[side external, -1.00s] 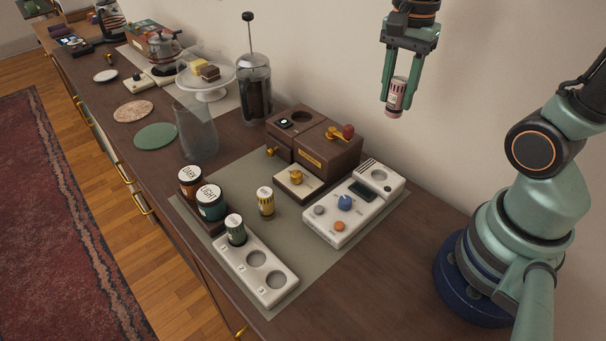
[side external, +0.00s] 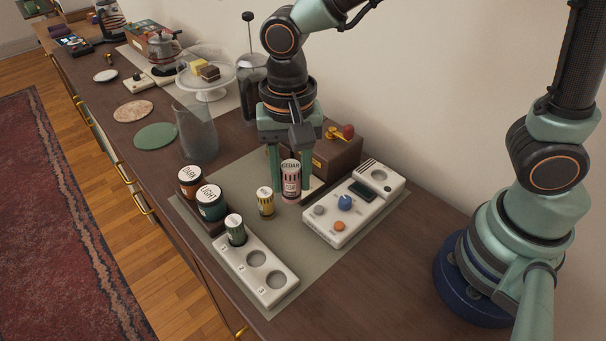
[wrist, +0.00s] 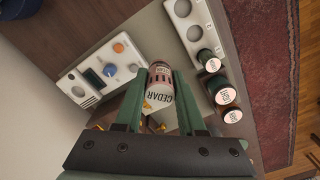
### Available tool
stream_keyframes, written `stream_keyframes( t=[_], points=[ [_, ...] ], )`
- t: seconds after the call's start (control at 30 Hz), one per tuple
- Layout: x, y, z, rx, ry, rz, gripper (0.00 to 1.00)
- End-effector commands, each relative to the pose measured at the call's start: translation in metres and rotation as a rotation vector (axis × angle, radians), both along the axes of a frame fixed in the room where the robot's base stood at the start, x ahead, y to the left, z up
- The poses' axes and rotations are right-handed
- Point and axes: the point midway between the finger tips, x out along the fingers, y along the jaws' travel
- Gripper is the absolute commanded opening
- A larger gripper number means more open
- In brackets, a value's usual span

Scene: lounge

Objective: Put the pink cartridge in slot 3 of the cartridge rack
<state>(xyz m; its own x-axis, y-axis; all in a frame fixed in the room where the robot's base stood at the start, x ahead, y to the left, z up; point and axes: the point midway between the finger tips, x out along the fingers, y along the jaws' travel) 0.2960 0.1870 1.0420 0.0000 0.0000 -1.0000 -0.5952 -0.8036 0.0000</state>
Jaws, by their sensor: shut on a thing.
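The pink cartridge (side external: 291,180), labelled CEDAR, is held upright between the fingers of my gripper (side external: 290,188), which is shut on it. It also shows in the wrist view (wrist: 160,84) between the green fingers. The white cartridge rack (side external: 243,256) lies to the front left of my gripper, with its slots numbered 1 to 3. A green cartridge (side external: 235,230) stands in slot 1. Slots 2 and 3 are empty. In the wrist view the rack (wrist: 185,18) is at the top. My gripper is apart from the rack, beyond it toward the wall.
A yellow cartridge (side external: 266,202) stands on the mat between my gripper and the rack. Canisters labelled DARK (side external: 190,182) and LIGHT (side external: 210,204) stand beyond the rack's left end. A white control panel (side external: 334,230) with knobs lies to the right. The mat between panel and rack is clear.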

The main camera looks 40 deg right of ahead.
Motion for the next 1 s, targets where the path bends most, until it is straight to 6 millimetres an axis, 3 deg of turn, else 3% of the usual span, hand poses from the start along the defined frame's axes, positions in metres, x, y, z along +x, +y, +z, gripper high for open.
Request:
stream_keyframes(
  t=[0.03,0.1,0.33,0.57,1.0],
  points=[
    [-0.009,0.019,-0.009,-0.003,0.005,0.063,0.00],
    [-0.019,0.038,-0.019,-0.003,0.003,0.128,0.00],
    [-0.042,0.074,-0.039,-0.001,0.001,0.255,0.00],
    [-0.045,0.079,-0.049,-0.001,0.001,0.273,0.00],
    [-0.045,0.078,-0.086,-0.002,0.003,0.271,0.00]
  ],
)
